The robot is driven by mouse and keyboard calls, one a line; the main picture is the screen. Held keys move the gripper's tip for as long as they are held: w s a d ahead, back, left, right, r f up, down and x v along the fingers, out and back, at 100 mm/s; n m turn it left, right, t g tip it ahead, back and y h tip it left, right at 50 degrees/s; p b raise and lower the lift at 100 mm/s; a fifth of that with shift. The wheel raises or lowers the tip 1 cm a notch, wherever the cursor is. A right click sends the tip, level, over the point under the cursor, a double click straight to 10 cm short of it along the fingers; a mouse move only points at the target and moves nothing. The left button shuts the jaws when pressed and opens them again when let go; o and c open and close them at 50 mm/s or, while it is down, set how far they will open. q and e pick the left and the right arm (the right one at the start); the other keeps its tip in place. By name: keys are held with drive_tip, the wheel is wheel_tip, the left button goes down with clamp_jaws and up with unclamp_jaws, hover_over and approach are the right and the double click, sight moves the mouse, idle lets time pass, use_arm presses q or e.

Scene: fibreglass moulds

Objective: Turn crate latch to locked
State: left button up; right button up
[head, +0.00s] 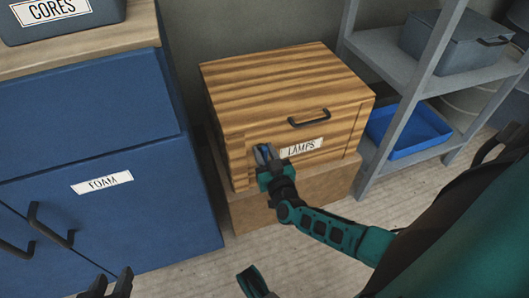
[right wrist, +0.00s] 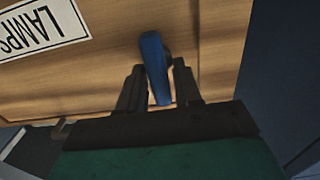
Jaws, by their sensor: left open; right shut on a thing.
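The wooden crate (head: 285,75), labelled LAMPS, has a dark handle on its front. The blue latch (right wrist: 155,65) is on the crate's front, a short lever beside the label. In the head view it is mostly hidden by my right gripper (head: 266,157), at the front's left side. In the right wrist view my right gripper (right wrist: 160,90) is shut on the latch, a finger on each side, and the lever stands nearly upright in that picture, slightly tilted. I cannot tell which position counts as locked. My left gripper (head: 110,284) is open and empty at the bottom edge, away from the crate.
The crate stands on a brown box (head: 245,212). A blue cabinet labelled FOAM (head: 90,220) is close on the left. A grey shelf unit (head: 385,130) with a blue tray (head: 408,152) stands on the right. The floor in front is clear.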

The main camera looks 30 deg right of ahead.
drive_tip(key=c, duration=0.5)
drive_tip(key=shift+o, duration=0.2)
drive_tip(key=shift+d+m, duration=0.15)
drive_tip(key=shift+m, duration=0.85)
drive_tip(key=m, duration=0.5)
drive_tip(key=shift+d+f, duration=0.15)
drive_tip(key=shift+d, duration=0.05)
drive_tip(key=shift+s+d+f+m, duration=0.1)
drive_tip(key=shift+f+m, duration=0.05)
drive_tip(key=shift+m, duration=1.65)
drive_tip(key=shift+w+d+f+m, duration=0.1)
drive_tip(key=shift+m, duration=1.7)
drive_tip(key=shift+s+f+m, duration=0.1)
drive_tip(key=shift+f+m, duration=0.05)
drive_tip(key=shift+m, duration=1.65)
